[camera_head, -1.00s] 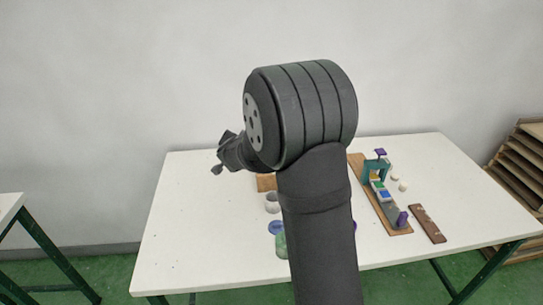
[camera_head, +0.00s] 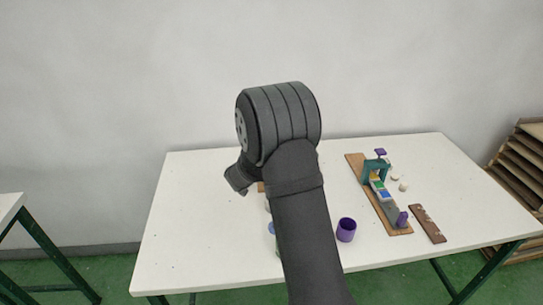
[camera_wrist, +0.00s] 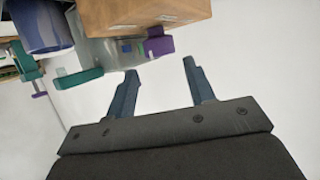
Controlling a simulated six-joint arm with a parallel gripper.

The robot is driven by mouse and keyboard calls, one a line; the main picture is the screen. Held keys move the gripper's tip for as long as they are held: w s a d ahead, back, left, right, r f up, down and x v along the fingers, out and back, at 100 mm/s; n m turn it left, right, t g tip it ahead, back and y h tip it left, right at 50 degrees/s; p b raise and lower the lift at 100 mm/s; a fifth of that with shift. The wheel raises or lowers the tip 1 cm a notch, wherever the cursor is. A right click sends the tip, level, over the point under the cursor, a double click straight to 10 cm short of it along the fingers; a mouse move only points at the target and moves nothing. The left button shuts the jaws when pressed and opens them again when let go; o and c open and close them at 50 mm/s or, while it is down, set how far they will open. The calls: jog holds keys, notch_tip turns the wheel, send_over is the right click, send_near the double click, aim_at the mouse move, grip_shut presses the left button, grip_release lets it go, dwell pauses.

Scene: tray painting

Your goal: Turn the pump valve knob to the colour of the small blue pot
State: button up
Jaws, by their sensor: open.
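My gripper (camera_wrist: 158,88) is open and empty in the wrist view, its two dark fingers apart over bare white surface. A greyish, see-through-looking body (camera_wrist: 98,50) with teal and purple parts is beyond the fingertips at the upper left. I cannot tell which part is the valve knob. A dark blue-purple pot (camera_wrist: 40,26) is at the top left corner, cut by the frame. In the head view a small blue thing (camera_head: 271,228), likely the blue pot, shows beside my arm, which mostly hides it. My gripper's fingers are hidden in the head view.
A wooden block (camera_wrist: 145,14) is close above the fingers in the wrist view. In the head view a purple cup (camera_head: 346,230) stands right of my arm. A wooden board (camera_head: 390,212) carries a teal frame and coloured squares. A brown strip (camera_head: 428,224) lies beside it. The table's left is clear.

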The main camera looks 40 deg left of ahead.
jog(key=x, duration=0.7)
jog(key=shift+w, duration=0.1)
jog(key=c, duration=0.7)
jog(key=shift+a+m+h, duration=0.1)
jog(key=shift+m+h, duration=0.2)
jog(key=shift+h, duration=0.1)
jog(key=m+h, duration=0.5)
jog(key=h, duration=0.1)
jog(key=shift+f, duration=0.1)
jog(key=m+g+h, duration=0.1)
jog(key=m+h, duration=0.2)
jog(key=m+g+h, duration=0.1)
jog(key=m+h, duration=0.2)
jog(key=shift+g, duration=0.3)
